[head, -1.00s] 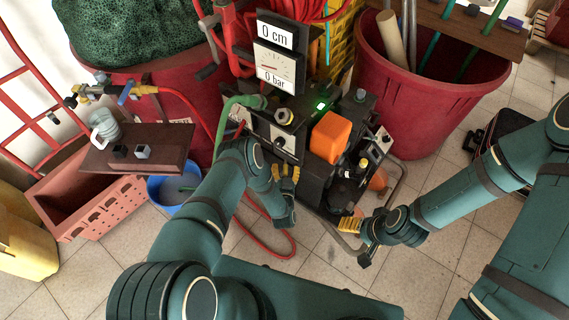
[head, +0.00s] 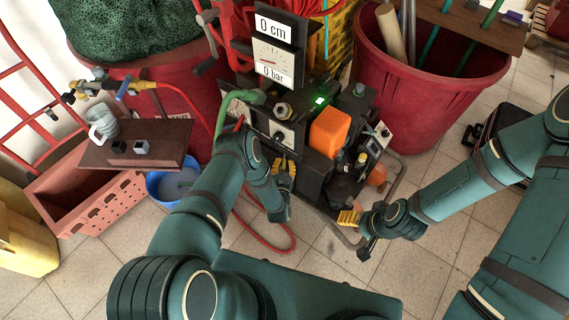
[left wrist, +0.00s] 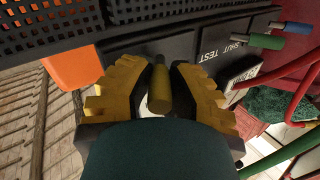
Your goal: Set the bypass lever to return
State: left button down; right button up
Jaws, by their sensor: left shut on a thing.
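The dark pump unit (head: 309,178) stands on the tiled floor in the middle of the head view. My left gripper (head: 285,172) is at its front face, below a round knob. In the left wrist view, my left gripper (left wrist: 160,88) is shut on a yellow cylindrical lever handle (left wrist: 159,92), with one finger on each side. Its base and the position it points to are hidden. A label (left wrist: 222,46) near it reads SHUT and TEST. I cannot read a return mark. My right gripper (head: 349,218) is near the unit's front right corner; its opening is unclear.
A gauge board (head: 275,50) reading 0 cm and 0 bar rises behind the unit. An orange block (head: 330,132) sits on top. A green hose (head: 226,106) and a red hose (head: 283,247) run beside it. A red tub (head: 430,85) stands behind right.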

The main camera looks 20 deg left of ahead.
pick_arm(q)
jog(key=m+h, duration=0.2)
jog(key=h, duration=0.1)
jog(key=a+m+h, duration=0.1)
jog(key=m+h, duration=0.1)
jog(key=h, duration=0.1)
jog(key=a+m+g+h, duration=0.1)
jog(key=m+h, duration=0.1)
jog(key=h, duration=0.2)
jog(key=shift+w+a+m, duration=0.15)
jog(key=shift+a+m, duration=0.1)
jog(key=shift+m, duration=0.05)
jog(key=shift+w+a+m+g+h, duration=0.3)
jog(key=shift+m+g+h, duration=0.75)
jog(key=shift+h, duration=0.3)
jog(key=shift+w+a+m+g+h, duration=0.15)
jog(key=shift+a+m+g+h, duration=0.1)
jog(key=shift+m+g+h, duration=0.95)
jog(key=shift+w+a+m+g+h, duration=0.3)
jog(key=shift+m+g+h, duration=0.55)
jog(key=shift+h, duration=0.6)
jog(key=shift+m, duration=0.3)
jog(key=c, duration=0.8)
grip_release()
jog(key=shift+c, duration=0.2)
